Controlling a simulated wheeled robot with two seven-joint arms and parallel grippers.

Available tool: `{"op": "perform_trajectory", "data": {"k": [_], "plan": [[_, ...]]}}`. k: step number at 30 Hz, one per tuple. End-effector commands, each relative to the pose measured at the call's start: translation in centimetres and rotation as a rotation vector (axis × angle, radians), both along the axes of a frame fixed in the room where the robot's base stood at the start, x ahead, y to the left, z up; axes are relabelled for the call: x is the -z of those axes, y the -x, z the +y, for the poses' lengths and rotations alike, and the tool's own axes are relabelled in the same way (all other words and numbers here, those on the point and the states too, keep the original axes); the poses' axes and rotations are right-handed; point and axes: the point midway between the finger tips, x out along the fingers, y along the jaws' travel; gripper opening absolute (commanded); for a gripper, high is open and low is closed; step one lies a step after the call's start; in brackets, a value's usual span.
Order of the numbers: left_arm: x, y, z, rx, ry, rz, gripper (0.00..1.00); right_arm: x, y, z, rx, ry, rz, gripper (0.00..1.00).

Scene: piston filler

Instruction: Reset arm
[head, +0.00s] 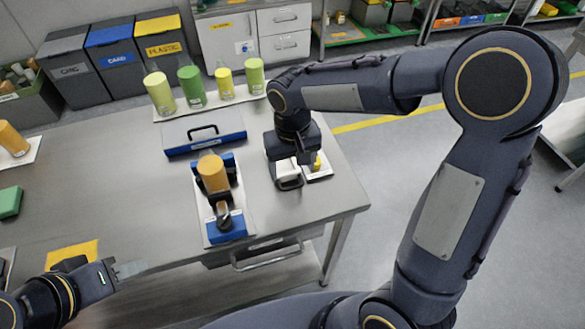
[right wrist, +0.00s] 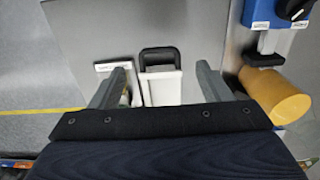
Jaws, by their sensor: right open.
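My right gripper (head: 289,177) points down near the table's right edge, over a small white block with a black handle (head: 290,183). In the right wrist view my right gripper (right wrist: 165,78) is open. The white block (right wrist: 161,85) shows between its two fingers, with clear gaps; I cannot tell its depth relative to the fingertips. My left gripper (head: 128,268) is at the lower left, at the table's front edge; whether its fingers are apart is unclear. The blue filler device (head: 227,227) with an orange cylinder (head: 212,173) stands left of my right gripper.
A blue-edged case (head: 204,136) with a black handle lies behind the filler. Several green and yellow cylinders (head: 191,85) stand on a white tray at the back. A small yellow item (head: 317,163) is right of my right gripper. The table's left middle is mostly clear.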

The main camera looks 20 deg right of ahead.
Motion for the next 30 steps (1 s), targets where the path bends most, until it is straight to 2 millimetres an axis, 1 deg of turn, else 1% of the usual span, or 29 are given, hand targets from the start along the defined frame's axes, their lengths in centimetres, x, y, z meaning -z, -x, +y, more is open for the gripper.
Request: {"op": "perform_trajectory", "data": {"k": [12,14,17,20,23,24,26,27,30], "plan": [[0.0,0.0,0.0,0.0,0.0,0.0,0.36,0.0,0.0,0.0,0.0,0.0,-0.001,0.71],[0.0,0.0,0.0,0.0,0.0,0.0,0.36,-0.2,0.2,-0.3,0.004,-0.006,-0.005,0.71],[0.0,0.0,0.0,0.0,0.0,0.0,0.36,-1.4,1.1,-1.5,0.02,-0.036,-0.026,0.71],[0.0,0.0,0.0,0.0,0.0,0.0,0.36,-3.4,3.3,-3.4,0.047,-0.092,-0.066,0.71],[0.0,0.0,0.0,0.0,0.0,0.0,0.36,-5.2,6.4,-5.4,0.08,-0.161,-0.124,0.71],[0.0,0.0,0.0,0.0,0.0,0.0,0.36,-5.8,7.7,-6.0,0.091,-0.188,-0.151,0.71],[0.0,0.0,0.0,0.0,0.0,0.0,0.36,-6.5,9.6,-6.8,0.107,-0.226,-0.193,0.71],[0.0,0.0,0.0,0.0,0.0,0.0,0.36,-6.8,10.9,-7.2,0.119,-0.25,-0.223,0.71],[0.0,0.0,0.0,0.0,0.0,0.0,0.36,-7.2,13.9,-7.8,0.142,-0.3,-0.3,0.71]]}}
